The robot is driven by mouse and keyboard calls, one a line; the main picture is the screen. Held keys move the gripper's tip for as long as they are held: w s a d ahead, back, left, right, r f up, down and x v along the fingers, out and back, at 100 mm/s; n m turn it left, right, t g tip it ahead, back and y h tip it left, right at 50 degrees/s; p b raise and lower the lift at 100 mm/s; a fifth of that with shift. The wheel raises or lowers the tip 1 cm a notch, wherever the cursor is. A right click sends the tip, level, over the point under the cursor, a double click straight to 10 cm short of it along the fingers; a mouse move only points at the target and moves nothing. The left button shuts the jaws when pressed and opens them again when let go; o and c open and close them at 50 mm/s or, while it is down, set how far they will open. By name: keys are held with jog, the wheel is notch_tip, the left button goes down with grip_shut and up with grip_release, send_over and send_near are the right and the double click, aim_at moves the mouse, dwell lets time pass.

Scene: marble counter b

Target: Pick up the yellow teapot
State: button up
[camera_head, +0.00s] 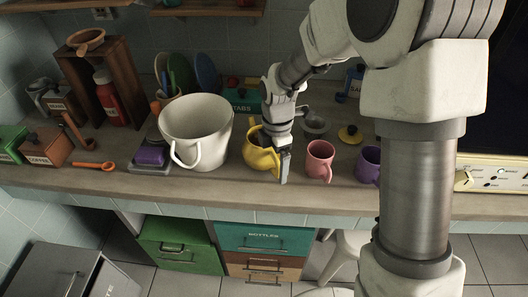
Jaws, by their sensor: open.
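The yellow teapot (260,160) stands on the counter between a large cream bucket and a pink mug. My gripper (281,168) points down right at the teapot, from above. One finger shows in front of the teapot's right side. The other finger is hidden, and so is part of the teapot's upper body behind my gripper. The jaws are open. I cannot tell whether a finger touches the teapot.
The cream bucket (196,130) stands close on the left. The pink mug (319,160) and a purple mug (368,165) stand on the right. A teal box (243,100) is behind. The counter's front edge (240,212) is near, with a bare strip before the teapot.

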jog(key=shift+f, duration=1.5)
jog(key=shift+r, duration=0.1)
grip_shut()
